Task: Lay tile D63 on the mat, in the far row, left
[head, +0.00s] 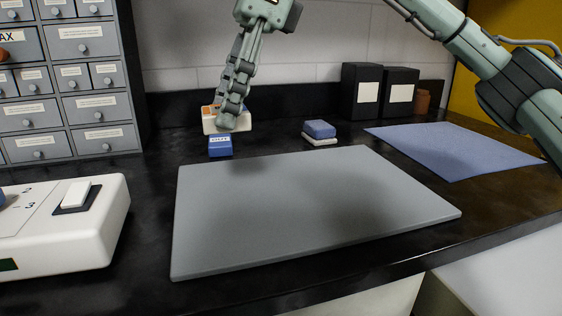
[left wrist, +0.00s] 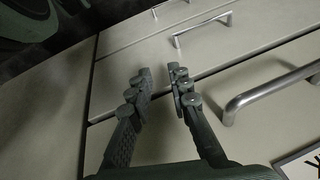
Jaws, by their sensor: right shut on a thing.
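A small blue tile (head: 220,146) with a pale label is just beyond the far left corner of the grey mat (head: 300,212) in the head view. The label is too small to read surely. My right gripper (head: 231,126) points down with its fingertips at the tile's upper edge, shut on it. I cannot tell whether the tile touches the counter. The grey mat lies flat and bare. My left gripper (left wrist: 160,72) shows in the left wrist view, open and empty, in front of pale drawer fronts.
A white-and-orange item (head: 212,122) stands behind the right gripper. A blue-and-white stack (head: 320,132) sits behind the mat. A blue sheet (head: 450,150) lies at right. Black boxes (head: 362,90), a drawer cabinet (head: 70,80) and a white device (head: 90,235) border the counter.

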